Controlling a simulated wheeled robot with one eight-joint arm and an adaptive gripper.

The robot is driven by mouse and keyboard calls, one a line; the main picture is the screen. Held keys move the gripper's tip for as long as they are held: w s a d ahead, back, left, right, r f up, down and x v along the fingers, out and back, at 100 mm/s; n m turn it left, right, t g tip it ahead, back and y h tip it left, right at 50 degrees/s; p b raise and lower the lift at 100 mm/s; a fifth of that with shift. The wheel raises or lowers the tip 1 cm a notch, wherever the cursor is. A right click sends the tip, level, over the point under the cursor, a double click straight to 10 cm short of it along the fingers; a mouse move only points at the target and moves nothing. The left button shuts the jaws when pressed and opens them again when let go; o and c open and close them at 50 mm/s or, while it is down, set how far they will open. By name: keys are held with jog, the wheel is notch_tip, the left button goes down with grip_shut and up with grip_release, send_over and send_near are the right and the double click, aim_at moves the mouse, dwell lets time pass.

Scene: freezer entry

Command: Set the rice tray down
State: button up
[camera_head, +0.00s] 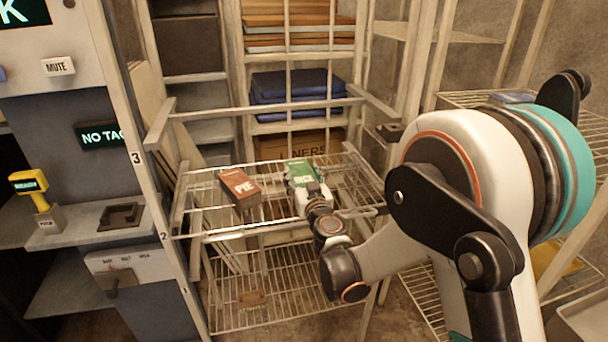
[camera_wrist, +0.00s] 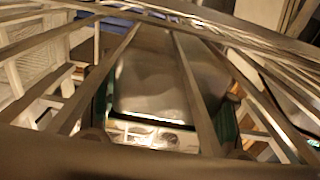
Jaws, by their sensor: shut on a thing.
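The rice tray (camera_head: 302,174) is a green carton marked "RICE", at the right part of the upper wire rack (camera_head: 222,236). My gripper (camera_head: 312,189) is shut on its near end. In the wrist view the rice tray (camera_wrist: 172,82) shows a grey, shiny face with dark green edges, behind crossing wire bars. I cannot tell whether its underside touches the rack or hangs just above it. A brown carton marked "PIE" (camera_head: 240,187) lies on the rack to the left, apart from the rice tray.
Behind stand shelves with folded blue cloth (camera_head: 300,86) and a cardboard box (camera_head: 297,146). Bare rack shows at the front left. A control panel (camera_head: 125,268) stands at left.

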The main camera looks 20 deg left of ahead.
jog(key=shift+w+f, duration=0.1)
jog(key=o, duration=1.7)
jog(key=p+v, duration=0.2)
jog(key=v, duration=1)
